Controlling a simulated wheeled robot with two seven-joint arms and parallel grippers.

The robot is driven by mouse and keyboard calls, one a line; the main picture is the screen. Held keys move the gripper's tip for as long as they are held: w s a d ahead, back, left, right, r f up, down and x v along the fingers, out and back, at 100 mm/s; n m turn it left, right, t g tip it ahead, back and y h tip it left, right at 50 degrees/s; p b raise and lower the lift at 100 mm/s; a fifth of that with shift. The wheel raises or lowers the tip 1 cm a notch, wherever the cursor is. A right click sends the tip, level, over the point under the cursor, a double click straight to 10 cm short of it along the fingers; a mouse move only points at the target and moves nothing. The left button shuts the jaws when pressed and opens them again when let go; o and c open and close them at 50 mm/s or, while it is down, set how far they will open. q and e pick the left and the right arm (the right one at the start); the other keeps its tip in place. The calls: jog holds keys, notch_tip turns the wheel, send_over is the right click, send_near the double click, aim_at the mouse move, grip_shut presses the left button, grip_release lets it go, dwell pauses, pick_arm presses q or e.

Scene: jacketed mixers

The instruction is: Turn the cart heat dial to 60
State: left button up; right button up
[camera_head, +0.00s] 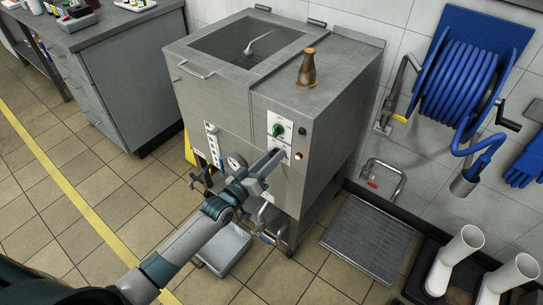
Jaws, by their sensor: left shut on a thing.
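The steel mixer cabinet (215,105) stands in the middle, with a control panel on its front right. A green dial (278,129) on a white plate sits at the top of that panel. My left gripper (276,156) reaches up from below and is shut at a lower dial, just under the green one. The fingers hide most of this lower dial, so its pointer and scale cannot be read. I cannot read any label saying which dial is the cart heat dial. My right gripper is not in view.
A brown pepper-mill-shaped object (307,68) stands on the cabinet top. A pressure gauge (236,161) and valves are close to my left arm. A grey tray (226,249) lies on the floor below. A blue hose reel (463,75) hangs on the right wall.

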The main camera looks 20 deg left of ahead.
pick_arm(q)
jog(key=shift+f+m+p, duration=0.1)
jog(key=shift+m+p, duration=0.7)
jog(key=shift+m, duration=2.5)
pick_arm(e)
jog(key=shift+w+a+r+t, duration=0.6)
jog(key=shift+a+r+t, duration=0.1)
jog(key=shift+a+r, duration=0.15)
pick_arm(q)
jog(key=o, duration=1)
jog(key=shift+o, duration=0.2)
jog(key=shift+s, duration=0.1)
